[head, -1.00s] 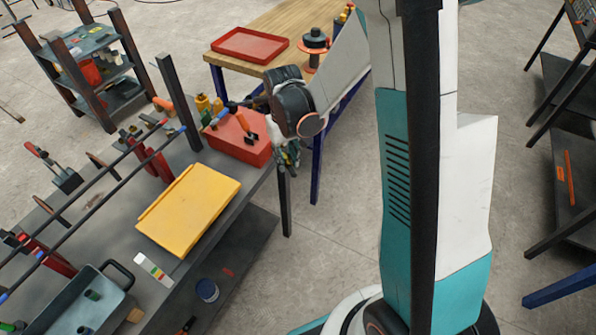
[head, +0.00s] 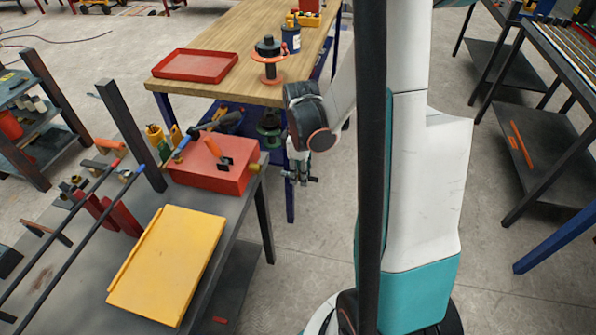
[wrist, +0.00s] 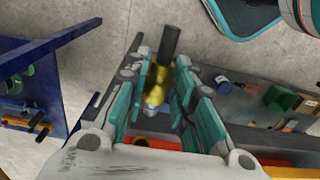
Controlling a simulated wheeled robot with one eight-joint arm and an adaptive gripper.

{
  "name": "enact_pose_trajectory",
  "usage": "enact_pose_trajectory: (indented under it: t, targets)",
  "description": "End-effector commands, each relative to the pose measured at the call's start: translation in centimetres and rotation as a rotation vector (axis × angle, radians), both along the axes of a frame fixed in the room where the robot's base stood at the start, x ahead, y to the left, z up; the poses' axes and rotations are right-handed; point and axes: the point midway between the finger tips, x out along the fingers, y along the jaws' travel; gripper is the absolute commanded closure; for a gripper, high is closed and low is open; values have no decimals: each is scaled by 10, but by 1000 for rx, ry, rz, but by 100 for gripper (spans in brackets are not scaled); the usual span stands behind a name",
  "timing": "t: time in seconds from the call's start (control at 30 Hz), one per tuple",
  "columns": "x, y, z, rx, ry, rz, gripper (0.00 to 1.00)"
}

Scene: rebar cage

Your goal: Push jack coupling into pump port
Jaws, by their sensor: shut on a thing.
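My gripper (head: 299,172) hangs to the right of the pump, past the bench edge and apart from the port. In the wrist view my gripper (wrist: 153,98) is shut on a brass coupling (wrist: 156,84) with a dark cylindrical end (wrist: 169,45). In the head view the coupling is too small to make out clearly.
A yellow panel (head: 170,262) lies on the bench in front of the pump. A dark upright post (head: 131,135) and bars stand at left. Behind is a wooden table (head: 262,40) with a red tray (head: 195,65). Bare floor lies right of the bench.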

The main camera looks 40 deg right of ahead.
Motion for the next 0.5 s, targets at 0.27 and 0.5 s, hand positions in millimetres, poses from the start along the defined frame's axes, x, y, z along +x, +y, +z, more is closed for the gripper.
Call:
enact_pose_trajectory:
  t: [0.27, 0.5]
  targets:
    - [-2, -2, 0, 9, 3, 0, 100]
    - [3, 2, -1, 22, 7, 5, 100]
